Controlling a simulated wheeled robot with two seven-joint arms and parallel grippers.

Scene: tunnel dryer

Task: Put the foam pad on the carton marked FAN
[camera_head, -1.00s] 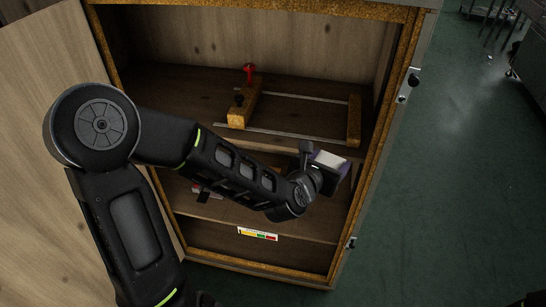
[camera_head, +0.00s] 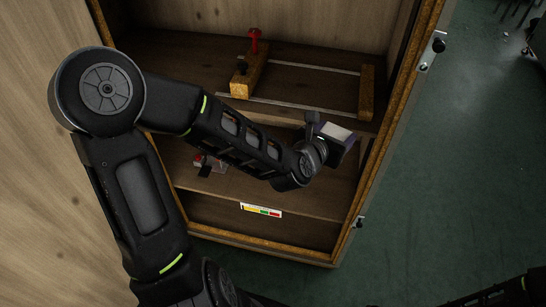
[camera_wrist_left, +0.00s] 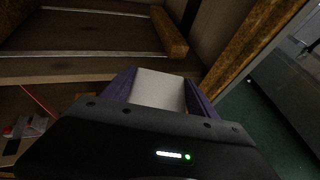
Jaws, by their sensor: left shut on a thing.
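My left gripper (camera_head: 338,135) is shut on a pale grey-white block, which looks like the foam pad (camera_head: 336,131). It holds the pad in front of the open cabinet, near its right side. In the left wrist view the pad (camera_wrist_left: 158,90) sits between the gripper's two purple fingers (camera_wrist_left: 160,92). Part of the pad is hidden behind the dark gripper body. I see no carton marked FAN and no such lettering. My right gripper is not in view; only a dark part of my right arm shows at the lower right.
The wooden cabinet's upper shelf holds a frame with metal rails (camera_head: 300,68), wooden blocks and a red knob (camera_head: 255,38). A small red and grey item (camera_head: 208,163) lies on a lower shelf. A coloured label (camera_head: 261,210) marks the shelf edge. Open green floor (camera_head: 455,170) lies right.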

